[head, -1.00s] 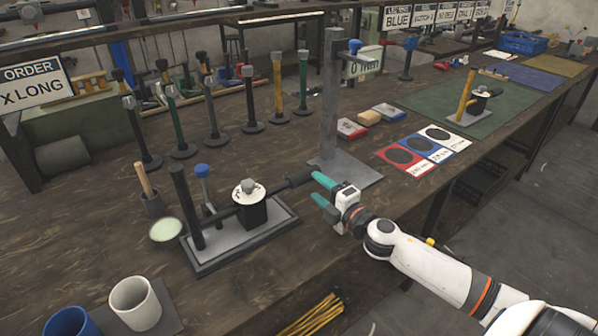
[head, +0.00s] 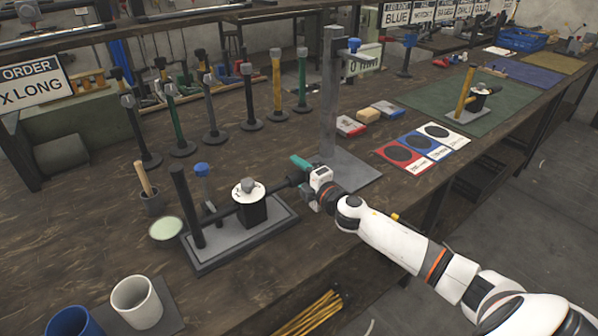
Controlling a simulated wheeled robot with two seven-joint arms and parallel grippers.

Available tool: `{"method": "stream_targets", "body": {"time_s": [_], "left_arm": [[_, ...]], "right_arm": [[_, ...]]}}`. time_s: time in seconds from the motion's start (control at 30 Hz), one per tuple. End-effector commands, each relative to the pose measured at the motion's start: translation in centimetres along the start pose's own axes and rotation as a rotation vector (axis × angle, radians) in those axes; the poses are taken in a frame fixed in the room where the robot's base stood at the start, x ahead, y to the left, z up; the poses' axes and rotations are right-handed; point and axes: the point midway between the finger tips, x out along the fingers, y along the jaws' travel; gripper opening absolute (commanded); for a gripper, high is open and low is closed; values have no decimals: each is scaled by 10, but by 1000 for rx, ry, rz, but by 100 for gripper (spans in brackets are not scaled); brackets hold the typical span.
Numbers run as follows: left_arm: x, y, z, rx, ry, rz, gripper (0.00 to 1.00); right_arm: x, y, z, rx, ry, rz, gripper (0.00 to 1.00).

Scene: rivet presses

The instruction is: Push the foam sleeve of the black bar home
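How far the sleeve sits on the bar is unclear. My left gripper is not in view.
A tall grey stand (head: 329,100) rises close behind my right gripper. A blue-topped pin (head: 203,180) and a wooden-handled brush in a pot (head: 150,199) stand near the base plate. Several upright bars line the back. The bench front edge is below my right arm.

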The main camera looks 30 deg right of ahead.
Motion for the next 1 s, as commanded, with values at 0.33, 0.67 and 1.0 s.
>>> {"method": "stream_targets", "body": {"time_s": [0.33,0.67,1.0], "left_arm": [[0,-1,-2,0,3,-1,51],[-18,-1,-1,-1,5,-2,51],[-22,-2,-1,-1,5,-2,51]], "right_arm": [[0,0,0,0,0,0,0],[0,-2,49,7,-4,0,0],[-1,1,77,0,-5,1,0]]}}
